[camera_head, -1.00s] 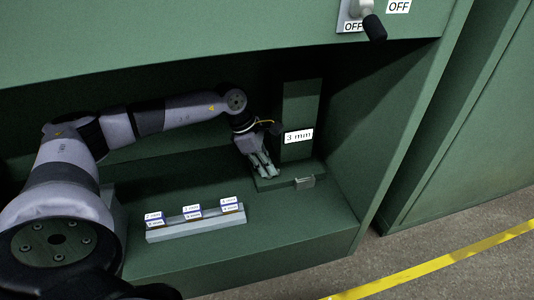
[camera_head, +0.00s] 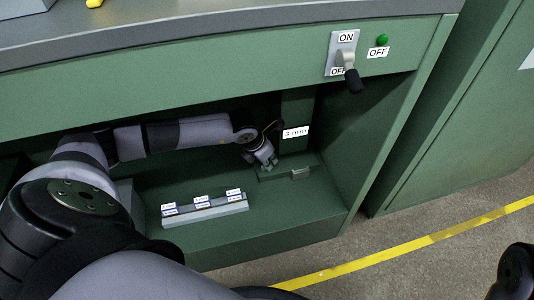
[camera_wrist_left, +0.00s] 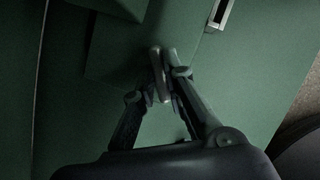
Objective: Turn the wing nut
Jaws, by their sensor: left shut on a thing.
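My left gripper (camera_head: 268,166) reaches into the green recess, low beside the green post (camera_head: 297,106) that bears a "3 mm" label (camera_head: 295,132). In the left wrist view its two fingertips (camera_wrist_left: 163,76) are closed together on a small grey piece (camera_wrist_left: 156,64), which appears to be the wing nut. The fingers and dim light hide most of it, so its turn angle cannot be told. My right gripper is not in view.
A grey block with several small labels (camera_head: 205,216) lies on the recess floor in front. The recess ceiling and right wall enclose the arm. An ON/OFF lever switch (camera_head: 352,78) is above.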

